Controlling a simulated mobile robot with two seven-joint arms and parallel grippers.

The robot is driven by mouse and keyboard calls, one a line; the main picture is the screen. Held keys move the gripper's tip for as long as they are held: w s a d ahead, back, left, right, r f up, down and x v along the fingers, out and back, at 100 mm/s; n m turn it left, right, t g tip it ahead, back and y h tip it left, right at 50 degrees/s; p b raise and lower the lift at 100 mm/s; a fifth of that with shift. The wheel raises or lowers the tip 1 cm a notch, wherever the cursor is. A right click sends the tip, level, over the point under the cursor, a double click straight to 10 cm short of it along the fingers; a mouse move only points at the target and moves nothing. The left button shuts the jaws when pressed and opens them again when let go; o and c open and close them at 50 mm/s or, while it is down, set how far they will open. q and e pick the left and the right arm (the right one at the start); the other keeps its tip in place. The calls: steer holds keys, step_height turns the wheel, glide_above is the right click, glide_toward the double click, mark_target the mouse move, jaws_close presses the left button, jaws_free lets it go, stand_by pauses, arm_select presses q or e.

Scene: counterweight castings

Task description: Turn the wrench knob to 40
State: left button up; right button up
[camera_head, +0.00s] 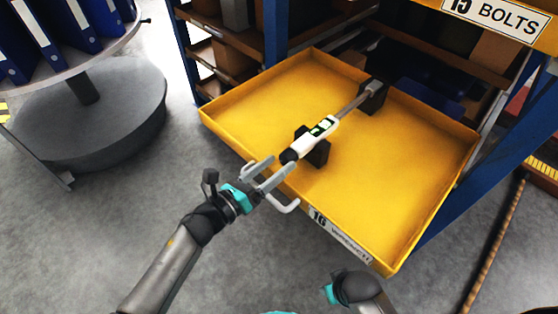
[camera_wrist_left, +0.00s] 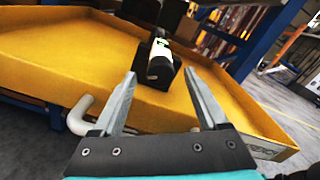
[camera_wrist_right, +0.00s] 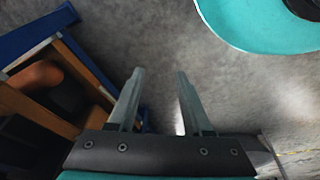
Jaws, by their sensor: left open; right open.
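The wrench (camera_head: 318,136) rests on two dark supports in the yellow drawer, its white body with a green display towards the drawer's front. Its black knob (camera_head: 289,156) is at the near end, facing my left gripper. My left gripper (camera_head: 276,171) is open and empty at the drawer's front edge, just short of the knob. In the left wrist view, the wrench (camera_wrist_left: 161,58) shows beyond and between the open fingers (camera_wrist_left: 164,88); no contact shows. My right gripper (camera_wrist_right: 160,85) is open and empty over the floor. The number setting is too small to read.
The yellow drawer (camera_head: 388,243) is pulled out and has a grey handle (camera_head: 290,207) at its front, close under my left gripper. A blue-framed shelf (camera_head: 276,30) stands behind. A round stand with blue binders (camera_head: 75,25) is at left. The drawer floor beside the wrench is clear.

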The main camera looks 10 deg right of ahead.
arm_select(q)
steer(key=p+v, duration=0.1)
steer(key=v, duration=1.2)
steer(key=shift+s+a+p, duration=0.2)
steer(key=shift+a+p, duration=0.05)
steer(key=shift+p, duration=0.15)
arm_select(e)
steer(key=f, duration=0.1)
steer(key=s+d+f, duration=0.1)
steer(key=s+f, duration=0.1)
steer(key=f, duration=0.1)
steer(key=shift+d, duration=0.35)
steer(key=shift+s, duration=0.1)
